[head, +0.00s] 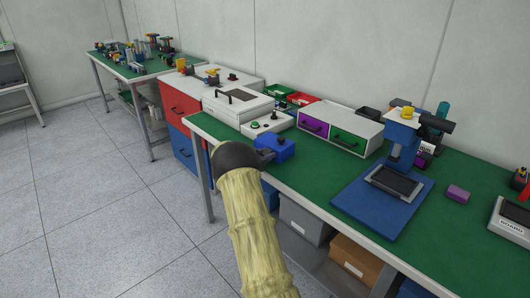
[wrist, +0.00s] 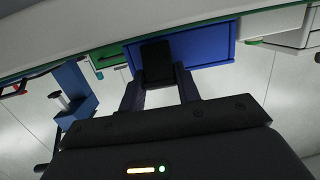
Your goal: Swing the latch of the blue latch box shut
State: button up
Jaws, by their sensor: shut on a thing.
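The blue latch box (head: 280,149) sits at the left front part of the green bench, just beyond my gripper. It also shows at the top middle of the wrist view (wrist: 212,47). A dark latch (wrist: 156,58) stands at its face between my two fingers. My gripper (wrist: 159,84) is shut on this latch, with one finger on each side of it. In the head view my gripper (head: 262,156) is small and dark against the box's left side, and my arm hides part of the bench front. The far end of the latch and its exact angle are hard to tell.
A white control box with a green button (head: 268,124) stands close behind the latch box. A drawer unit with purple and green fronts (head: 341,129) and a blue press (head: 398,143) stand to the right. Bare green bench top (head: 312,168) lies right of the box.

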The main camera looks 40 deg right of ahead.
jog(key=o, duration=1)
jog(key=v, duration=1.7)
jog(key=shift+a+p, duration=0.2)
jog(key=shift+p, duration=0.15)
